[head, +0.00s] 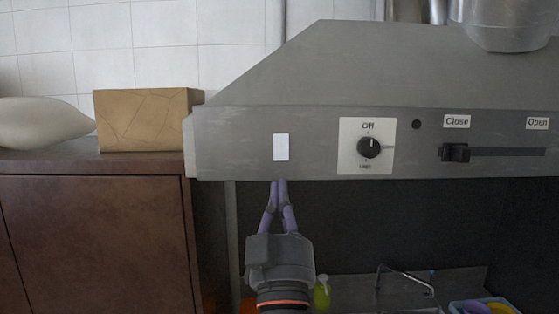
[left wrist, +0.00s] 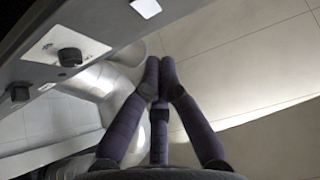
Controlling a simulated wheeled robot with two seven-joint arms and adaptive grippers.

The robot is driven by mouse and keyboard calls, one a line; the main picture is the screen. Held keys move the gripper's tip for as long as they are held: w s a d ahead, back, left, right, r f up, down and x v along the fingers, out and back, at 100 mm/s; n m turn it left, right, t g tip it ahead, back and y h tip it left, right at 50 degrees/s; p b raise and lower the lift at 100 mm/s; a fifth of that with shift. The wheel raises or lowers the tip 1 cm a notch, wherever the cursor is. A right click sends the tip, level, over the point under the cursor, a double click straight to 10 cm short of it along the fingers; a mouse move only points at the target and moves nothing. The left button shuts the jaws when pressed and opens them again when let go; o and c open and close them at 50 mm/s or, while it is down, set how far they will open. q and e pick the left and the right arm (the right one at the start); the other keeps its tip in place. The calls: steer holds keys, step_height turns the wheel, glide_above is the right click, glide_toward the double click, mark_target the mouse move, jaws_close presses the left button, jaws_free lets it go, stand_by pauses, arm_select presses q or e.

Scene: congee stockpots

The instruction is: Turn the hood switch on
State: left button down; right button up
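The grey range hood (head: 240,125) carries a small white rectangular plate (head: 281,147) on its front, which also shows at the top of the left wrist view (left wrist: 146,7). To its right is a black rotary knob (head: 369,147) on a white panel, with "Off" printed above it; the knob also shows in the left wrist view (left wrist: 70,57). Its pointer looks turned up toward "Off". My left gripper (head: 279,183) points up just below the white plate. Its purple fingers (left wrist: 160,78) come together at the tips with nothing between them. My right gripper is out of view.
A black slider (head: 455,153) sits in a slot between "Close" and "Open" labels. A brown cabinet (head: 95,240) at the left bears a tan box (head: 145,120) and a pale sack (head: 40,123). A faucet (head: 405,278) and green bottle (head: 321,294) stand below the hood.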

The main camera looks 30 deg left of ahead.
mark_target(279, 147)
arm_select(q)
steer(key=w+a+r, duration=0.1)
steer(key=w, duration=0.1)
steer(key=w+a+r+p, duration=0.1)
steer(key=w, duration=0.1)
steer(key=w+a+r+p, duration=0.1)
steer(key=w, duration=0.1)
steer(key=shift+a, duration=0.35)
steer(key=shift+w+a, duration=0.3)
steer(key=shift+w, duration=0.25)
steer(key=shift+f, duration=0.1)
